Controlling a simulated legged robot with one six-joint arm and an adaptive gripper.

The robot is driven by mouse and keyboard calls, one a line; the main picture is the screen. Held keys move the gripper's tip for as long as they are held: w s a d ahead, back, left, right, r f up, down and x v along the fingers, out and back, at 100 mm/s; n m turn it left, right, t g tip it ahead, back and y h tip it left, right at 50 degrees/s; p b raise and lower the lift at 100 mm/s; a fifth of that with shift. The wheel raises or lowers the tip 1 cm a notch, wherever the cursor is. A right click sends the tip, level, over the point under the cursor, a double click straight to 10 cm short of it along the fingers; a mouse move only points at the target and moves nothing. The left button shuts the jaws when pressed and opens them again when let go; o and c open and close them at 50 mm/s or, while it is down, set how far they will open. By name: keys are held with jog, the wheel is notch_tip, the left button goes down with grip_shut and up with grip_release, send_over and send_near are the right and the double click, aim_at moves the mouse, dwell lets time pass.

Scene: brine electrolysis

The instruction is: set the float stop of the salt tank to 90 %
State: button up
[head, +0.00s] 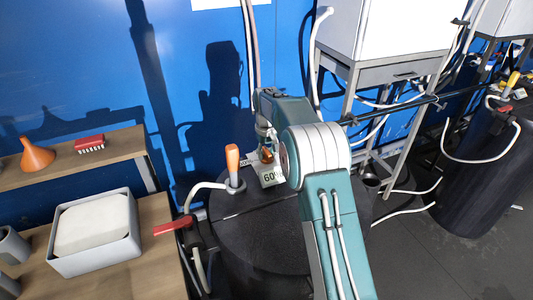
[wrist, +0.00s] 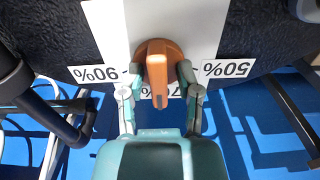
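The float stop is an orange knob (wrist: 156,62) with a narrow fin, on a white scale plate (wrist: 213,22) on the dark salt tank (head: 255,235). In the wrist view the plate reads 90 % at the left and 50 % at the right. A partly hidden 70 % mark lies below, and the fin points toward it. My gripper (wrist: 159,72) has one finger on each side of the knob, with the tips against its sides. In the head view the knob (head: 266,155) shows only in part beside my wrist.
An upright orange handle (head: 232,158) stands left of the plate, and a red lever (head: 172,229) is at the tank's left side. A bench with a grey bin (head: 95,258) is at the left. A white cabinet (head: 395,30) on a frame stands behind. Another dark tank (head: 478,170) is at the right.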

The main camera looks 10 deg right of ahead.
grip_shut()
jog(key=shift+m, duration=0.3)
jog(key=m, duration=0.6)
jog(key=shift+m, duration=0.3)
jog(key=m, duration=0.6)
jog(key=shift+f+m, duration=0.1)
jog(key=shift+m, duration=0.3)
jog(key=o, duration=0.5)
grip_release()
jog(key=shift+a, duration=0.1)
